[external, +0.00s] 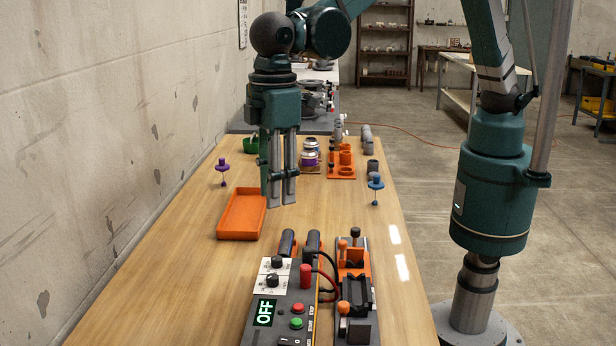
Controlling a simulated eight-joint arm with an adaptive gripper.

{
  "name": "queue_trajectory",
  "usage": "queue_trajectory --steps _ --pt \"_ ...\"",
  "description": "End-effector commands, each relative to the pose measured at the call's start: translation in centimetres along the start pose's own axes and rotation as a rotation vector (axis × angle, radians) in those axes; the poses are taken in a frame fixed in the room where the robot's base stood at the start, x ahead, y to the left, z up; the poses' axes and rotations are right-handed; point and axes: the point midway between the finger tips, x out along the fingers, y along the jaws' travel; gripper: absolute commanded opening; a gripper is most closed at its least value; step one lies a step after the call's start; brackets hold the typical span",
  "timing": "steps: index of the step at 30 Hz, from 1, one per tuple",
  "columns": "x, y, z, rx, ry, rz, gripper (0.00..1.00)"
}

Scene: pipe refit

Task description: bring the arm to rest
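My gripper (282,203) hangs pointing down above the wooden bench (180,270), just right of the orange tray (222,238) in the picture. Its fingers look close together, with a narrow dark gap between them. From this angle I cannot tell whether they are open or shut. I see no object between the fingers. Part of the tray's right edge is close behind or beside the fingers. The visible inside of the tray is empty.
A control box (262,335) reading OFF stands in front, beside an orange and black clamp fixture (357,290) with cables. A purple knobbed piece (222,168) and a blue one (376,183) stand either side. Orange holders (341,171) and grey pipe pieces (367,140) are farther back.

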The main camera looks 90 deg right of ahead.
Motion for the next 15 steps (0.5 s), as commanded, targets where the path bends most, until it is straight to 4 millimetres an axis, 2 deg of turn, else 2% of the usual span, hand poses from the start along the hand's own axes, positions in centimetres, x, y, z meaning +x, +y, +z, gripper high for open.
queue_trajectory --steps 15 --pt "-7.7 10.0 6.5 0.101 0.095 0.0 0.29"
